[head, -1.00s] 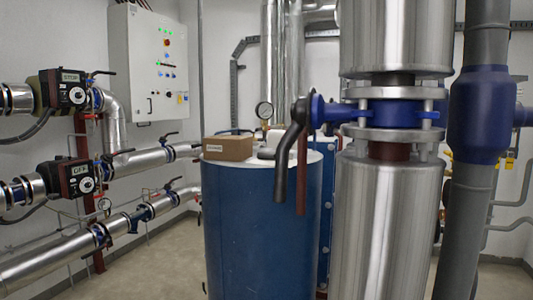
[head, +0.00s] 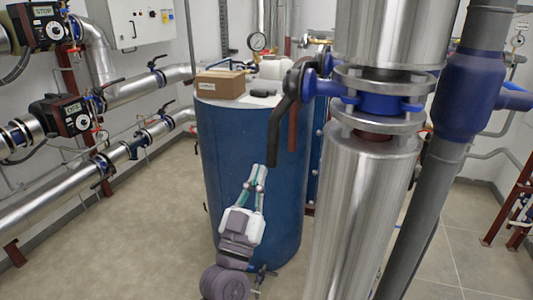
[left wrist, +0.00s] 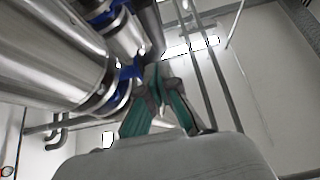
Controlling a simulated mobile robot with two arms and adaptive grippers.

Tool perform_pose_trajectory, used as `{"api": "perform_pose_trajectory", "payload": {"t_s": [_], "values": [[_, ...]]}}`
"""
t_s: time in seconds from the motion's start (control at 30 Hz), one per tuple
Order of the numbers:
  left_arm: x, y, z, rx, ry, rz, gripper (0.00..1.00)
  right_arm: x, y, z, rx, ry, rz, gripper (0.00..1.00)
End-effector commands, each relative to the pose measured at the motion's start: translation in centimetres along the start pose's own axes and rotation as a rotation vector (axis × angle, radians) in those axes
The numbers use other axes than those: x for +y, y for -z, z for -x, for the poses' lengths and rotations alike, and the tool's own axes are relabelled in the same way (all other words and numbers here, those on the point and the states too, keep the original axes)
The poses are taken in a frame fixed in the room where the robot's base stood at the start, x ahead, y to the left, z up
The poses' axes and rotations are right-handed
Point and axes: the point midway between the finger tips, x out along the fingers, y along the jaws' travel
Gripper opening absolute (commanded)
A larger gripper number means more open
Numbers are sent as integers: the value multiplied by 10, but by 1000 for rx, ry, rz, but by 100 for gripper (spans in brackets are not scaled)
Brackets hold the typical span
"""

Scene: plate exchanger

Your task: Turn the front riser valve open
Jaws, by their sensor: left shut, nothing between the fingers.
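The front riser valve (head: 378,104) is a blue body between steel flanges on the thick silver riser. Its black lever (head: 276,130) sits on the valve's left side and hangs down, slightly tilted. In the left wrist view the gripper's fingers (left wrist: 158,82) point up towards the dark lever (left wrist: 152,35), with the blue valve parts (left wrist: 122,85) at the left. My right gripper is not in view.
A blue tank (head: 228,165) with a cardboard box (head: 220,84) on top stands behind my left gripper. A grey pipe (head: 440,185) slants beside the riser. Pumps and silver pipes (head: 75,210) line the left wall. The floor (head: 140,250) at left is clear.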

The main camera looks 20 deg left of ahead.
Motion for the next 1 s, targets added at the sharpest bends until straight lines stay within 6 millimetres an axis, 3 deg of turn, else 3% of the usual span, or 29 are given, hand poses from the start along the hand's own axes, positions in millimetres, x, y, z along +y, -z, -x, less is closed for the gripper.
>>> {"api": "perform_pose_trajectory", "payload": {"t_s": [0.07,0.3,0.77,0.87,1.0], "values": [[0,4,-20,1,0,1,0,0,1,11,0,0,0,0],[1,-23,-40,-2,-3,0,0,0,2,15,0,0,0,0],[0,-29,-44,-1,-1,0,0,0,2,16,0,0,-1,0],[0,-34,-44,9,-1,0,0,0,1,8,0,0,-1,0],[0,-44,-46,54,-1,-2,0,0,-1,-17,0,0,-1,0]]}}
